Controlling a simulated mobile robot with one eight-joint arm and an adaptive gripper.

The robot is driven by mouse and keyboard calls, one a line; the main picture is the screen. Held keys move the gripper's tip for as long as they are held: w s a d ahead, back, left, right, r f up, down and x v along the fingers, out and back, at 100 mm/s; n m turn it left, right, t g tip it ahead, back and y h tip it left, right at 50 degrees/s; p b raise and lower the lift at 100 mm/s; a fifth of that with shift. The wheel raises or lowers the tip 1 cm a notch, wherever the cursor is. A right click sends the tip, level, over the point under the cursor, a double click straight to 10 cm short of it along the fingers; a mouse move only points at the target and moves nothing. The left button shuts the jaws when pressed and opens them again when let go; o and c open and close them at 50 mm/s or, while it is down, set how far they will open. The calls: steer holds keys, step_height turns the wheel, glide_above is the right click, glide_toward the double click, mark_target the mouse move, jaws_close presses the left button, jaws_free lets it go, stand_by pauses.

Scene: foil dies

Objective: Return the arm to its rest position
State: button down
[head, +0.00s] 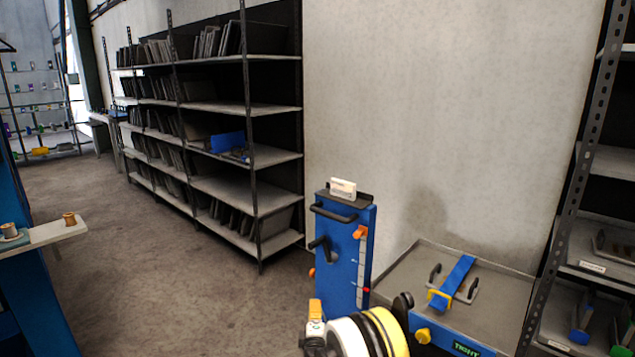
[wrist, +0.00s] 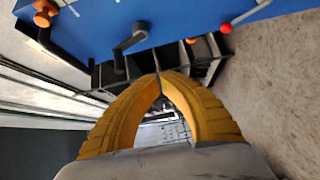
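My gripper (wrist: 159,80) shows in the wrist view as two yellow ribbed fingers that lean together and meet at their tips. Nothing shows between them. Part of my arm, with white, yellow and black rings, is at the bottom of the head view, in front of a blue upright panel (head: 341,262). In the wrist view the blue panel (wrist: 190,22) crosses the top, beyond the fingertips, with a dark crank handle (wrist: 130,40) and a red ball knob (wrist: 225,28). The fingers look apart from the panel.
Right of the panel is a grey tray (head: 497,318) with a blue bar (head: 458,277) and a yellow clamp (head: 439,299). A shelf rack (head: 222,185) stands behind left, another rack (head: 574,190) at right. A ledge (head: 45,234) with cups juts in at left. Floor (head: 150,270) between is clear.

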steer(key=d+r+m+g+h, duration=0.25)
steer(key=d+r+m, duration=0.5)
steer(key=r, duration=0.75)
steer(key=s+d+r+m+g+h, duration=0.2)
steer(key=s+d+r+m+g, duration=0.1)
steer(key=s+d+r, duration=0.75)
steer(key=s+d+f+m+g+y, duration=0.1)
steer(key=s+m+g+y, duration=0.1)
steer(key=s, duration=1.5)
steer(key=s+d+m+g+y, duration=0.1)
steer(key=s+m, duration=0.4)
steer(key=s, duration=1.2)
steer(key=shift+s+f+g+y, duration=0.35)
steer(key=shift+g+y, duration=0.2)
steer(key=shift+g, duration=0.6)
